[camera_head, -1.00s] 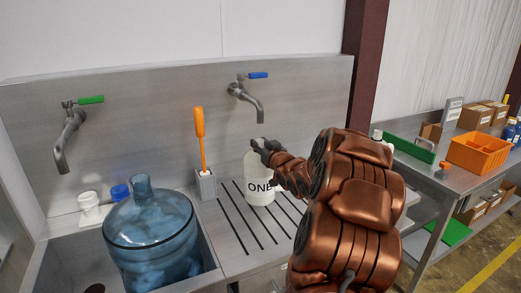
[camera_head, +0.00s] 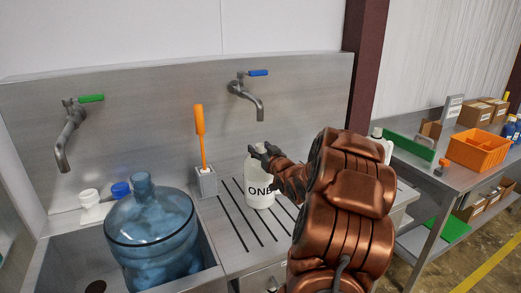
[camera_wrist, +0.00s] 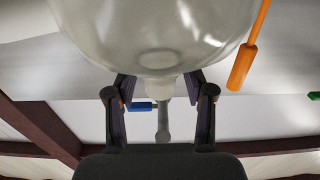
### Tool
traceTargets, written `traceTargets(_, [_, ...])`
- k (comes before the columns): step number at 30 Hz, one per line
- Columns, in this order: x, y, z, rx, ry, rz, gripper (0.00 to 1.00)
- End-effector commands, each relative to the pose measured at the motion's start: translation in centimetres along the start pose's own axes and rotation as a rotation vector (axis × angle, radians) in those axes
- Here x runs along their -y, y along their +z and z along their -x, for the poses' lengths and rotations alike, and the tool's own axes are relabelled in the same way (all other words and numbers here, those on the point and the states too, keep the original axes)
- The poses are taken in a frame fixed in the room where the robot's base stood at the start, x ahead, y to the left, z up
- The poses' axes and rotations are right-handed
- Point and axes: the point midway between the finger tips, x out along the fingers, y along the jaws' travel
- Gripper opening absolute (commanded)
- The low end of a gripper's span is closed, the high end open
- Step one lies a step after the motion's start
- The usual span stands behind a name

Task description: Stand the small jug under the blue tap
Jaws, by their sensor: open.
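The small jug (camera_head: 260,196), pale and marked ONE, stands upright on the slotted drainboard (camera_head: 233,262). In the head view it appears below the spout of the blue-handled tap (camera_head: 247,92), with a gap between. My gripper (camera_head: 263,151) is open at the jug's neck. In the wrist view, the jug body (camera_wrist: 150,32) fills the top and its neck lies between the spread fingers (camera_wrist: 160,92). The blue tap handle (camera_wrist: 145,106) shows beyond the neck. Whether a finger touches the neck is unclear.
A large blue bottle (camera_head: 152,232) stands in the sink at left, near a green-handled tap (camera_head: 72,130). An orange-handled brush (camera_head: 200,140) stands in a grey holder (camera_head: 206,184) left of the jug. A bench with an orange crate (camera_head: 478,150) stands at right.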

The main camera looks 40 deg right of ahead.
Motion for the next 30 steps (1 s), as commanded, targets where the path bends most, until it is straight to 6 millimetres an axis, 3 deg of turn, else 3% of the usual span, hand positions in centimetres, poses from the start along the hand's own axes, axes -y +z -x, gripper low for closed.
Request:
traceTargets(7, [0.0, -0.4, 0.0, 0.000, 0.000, 0.000, 0.53])
traceTargets(11, [-0.1, -0.3, 1.1, -0.002, 0.002, 0.001, 0.53])
traceTargets(30, [-0.1, -0.3, 10.2, -0.003, 0.003, 0.002, 0.53])
